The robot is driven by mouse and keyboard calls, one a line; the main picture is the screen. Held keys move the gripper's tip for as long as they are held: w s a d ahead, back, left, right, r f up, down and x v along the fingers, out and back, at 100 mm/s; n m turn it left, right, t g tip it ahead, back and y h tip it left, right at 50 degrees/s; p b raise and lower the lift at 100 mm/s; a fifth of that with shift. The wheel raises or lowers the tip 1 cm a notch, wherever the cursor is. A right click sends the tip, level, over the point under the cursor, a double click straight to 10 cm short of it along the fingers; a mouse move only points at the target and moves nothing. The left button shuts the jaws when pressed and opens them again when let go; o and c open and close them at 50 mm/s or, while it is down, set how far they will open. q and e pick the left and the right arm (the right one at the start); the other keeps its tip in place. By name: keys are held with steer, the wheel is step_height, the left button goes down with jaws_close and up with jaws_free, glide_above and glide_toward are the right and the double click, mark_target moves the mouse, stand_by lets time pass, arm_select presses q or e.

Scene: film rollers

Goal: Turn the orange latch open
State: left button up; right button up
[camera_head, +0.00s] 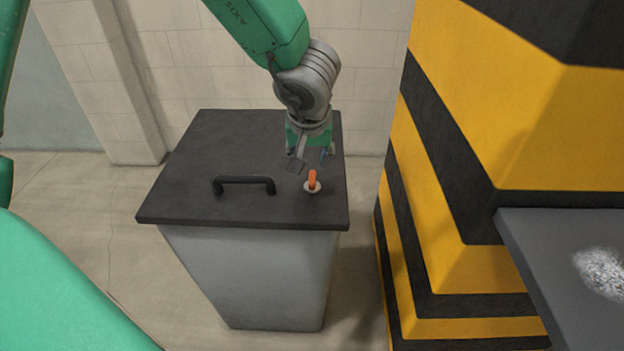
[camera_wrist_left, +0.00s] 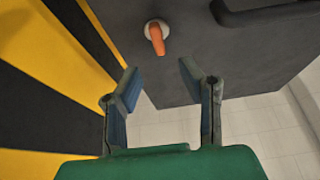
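The orange latch (camera_head: 312,179) is a small lever on a pale round base, near the front right of a dark lid (camera_head: 190,160) on a grey bin. In the wrist view the latch (camera_wrist_left: 157,40) lies beyond the fingertips, about in line with the gap between them. My left gripper (camera_head: 312,162) is just behind the latch in the head view, over the lid. The wrist view shows its two blue fingers (camera_wrist_left: 158,82) spread apart with nothing between them. It looks apart from the latch. My right gripper is not in view.
A black handle (camera_head: 244,186) stands on the lid left of the latch. A yellow and black striped block (camera_head: 480,120) rises close on the right, with a dark grey surface (camera_head: 550,260) in front of it. A pale wall (camera_head: 180,70) stands behind the bin.

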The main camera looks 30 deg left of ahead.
mark_target(313, 176)
arm_select(q)
steer(key=b+x, duration=0.1)
steer(key=x, duration=0.3)
steer(key=b+x, duration=0.2)
steer(key=x, duration=0.2)
steer(key=shift+d, duration=0.25)
steer(key=shift+w+a+f+b, duration=0.2)
steer(key=shift+a+f+b, duration=0.1)
steer(key=shift+a+f, duration=0.15)
steer(key=shift+d, duration=0.1)
steer(key=shift+d, duration=0.15)
jaws_close()
